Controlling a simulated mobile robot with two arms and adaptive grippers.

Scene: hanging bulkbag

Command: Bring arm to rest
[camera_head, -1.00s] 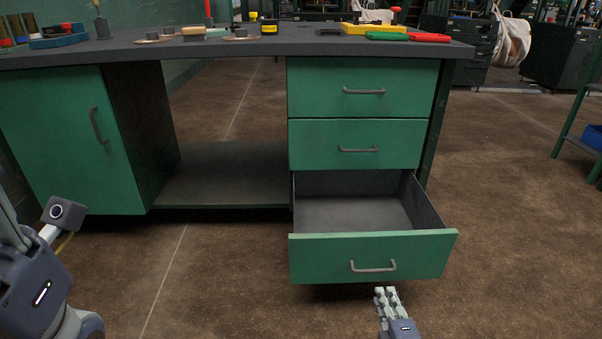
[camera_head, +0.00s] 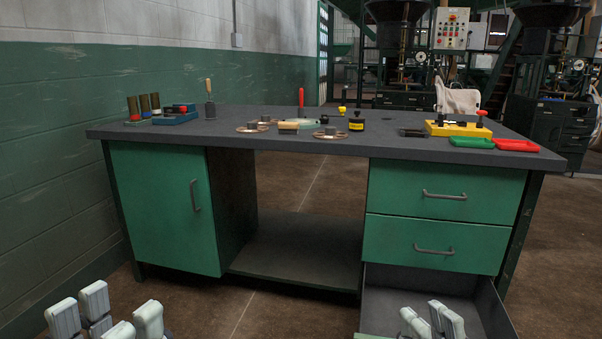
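My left gripper (camera_head: 105,318) is at the bottom left edge of the head view, in front of the bench. Its pale fingers stand apart with nothing between them. My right gripper (camera_head: 432,322) is at the bottom right, overlapping the view of the open bottom drawer (camera_head: 492,312). Its pale fingertips are close together and its lower part is cut off, so its opening is unclear. No object shows in it. The green drawer front is mostly below the picture, and whether the gripper touches it cannot be told.
The workbench (camera_head: 330,144) has a green cabinet door (camera_head: 165,205) and two shut upper drawers (camera_head: 440,190). A wall (camera_head: 50,180) is on the left. A pale bag (camera_head: 458,98) shows behind.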

